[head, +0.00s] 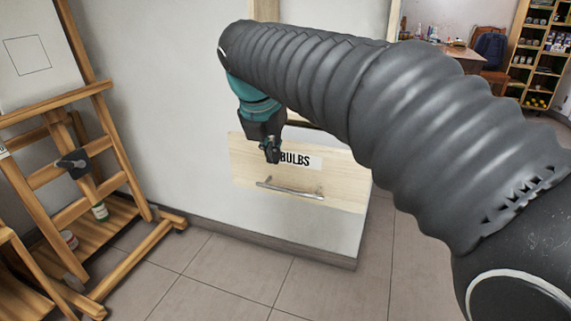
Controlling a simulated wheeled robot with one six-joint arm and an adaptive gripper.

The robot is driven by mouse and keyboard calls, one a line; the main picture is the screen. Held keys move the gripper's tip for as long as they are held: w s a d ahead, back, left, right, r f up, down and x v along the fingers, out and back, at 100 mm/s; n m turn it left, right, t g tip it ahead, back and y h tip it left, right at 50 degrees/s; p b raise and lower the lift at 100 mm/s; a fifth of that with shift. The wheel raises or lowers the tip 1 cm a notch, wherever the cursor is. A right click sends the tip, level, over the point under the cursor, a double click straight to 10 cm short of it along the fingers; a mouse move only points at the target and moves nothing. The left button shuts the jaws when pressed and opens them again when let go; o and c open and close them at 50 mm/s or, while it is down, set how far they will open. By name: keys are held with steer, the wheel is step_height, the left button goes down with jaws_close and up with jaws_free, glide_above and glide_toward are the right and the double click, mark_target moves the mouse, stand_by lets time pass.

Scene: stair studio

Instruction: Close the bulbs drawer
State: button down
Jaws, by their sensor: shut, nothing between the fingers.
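The bulbs drawer has a pale wood front (335,184) with a black "BULBS" label (300,160) and a metal bar handle (291,189). It is set low in a white cabinet (345,236). I cannot tell from this view how far the drawer stands out. My gripper (272,158) is shut and empty, pointing down. In the head view it overlaps the upper part of the drawer front, just left of the label and above the handle. I cannot tell whether it touches the wood. My arm hides the area above the drawer's right side.
A wooden easel (115,150) stands at the left, its feet on the tiled floor (235,268). At the back right are a table (455,55), a chair (492,55) and a stocked shelf (540,50). The floor before the drawer is clear.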

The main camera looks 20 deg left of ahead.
mark_target(286, 170)
steer(key=x, duration=0.3)
steer(key=w+b+x, duration=0.1)
steer(key=x, duration=0.3)
steer(key=w+r+x, duration=0.1)
steer(key=x, duration=0.2)
steer(key=shift+w+d+f, duration=0.15)
steer(key=shift+w+f, duration=0.15)
steer(key=shift+w, duration=0.6)
